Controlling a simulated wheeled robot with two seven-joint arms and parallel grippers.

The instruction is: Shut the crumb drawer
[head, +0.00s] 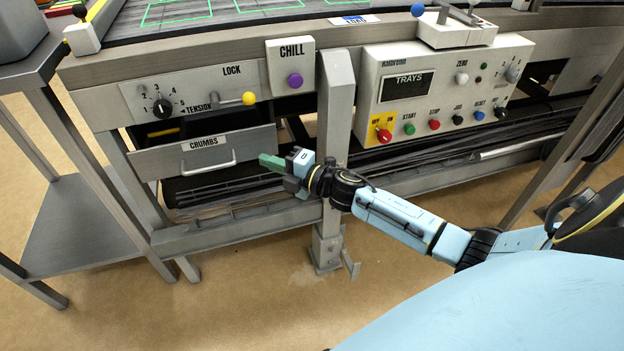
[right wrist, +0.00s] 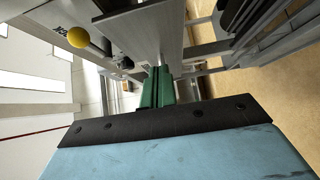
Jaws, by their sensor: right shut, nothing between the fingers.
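The crumb drawer (head: 232,143) is a grey metal drawer marked CRUMBS with a bar handle, at the left of the machine in the head view. It stands partly pulled out, and a dark gap shows above its front. My right gripper (head: 270,161) has green fingers, shut and empty, pointing left just right of the drawer's front. I cannot tell whether they touch it. The green fingers also show in the right wrist view (right wrist: 157,88), beside grey metal panels. My left gripper is not in view.
Above the drawer is a LOCK and TENSION panel (head: 190,88) with a yellow-knobbed lever (head: 248,98). A grey upright post (head: 336,110) stands right of the drawer, close to my right gripper. A TRAYS control box (head: 440,85) is further right. Floor in front is clear.

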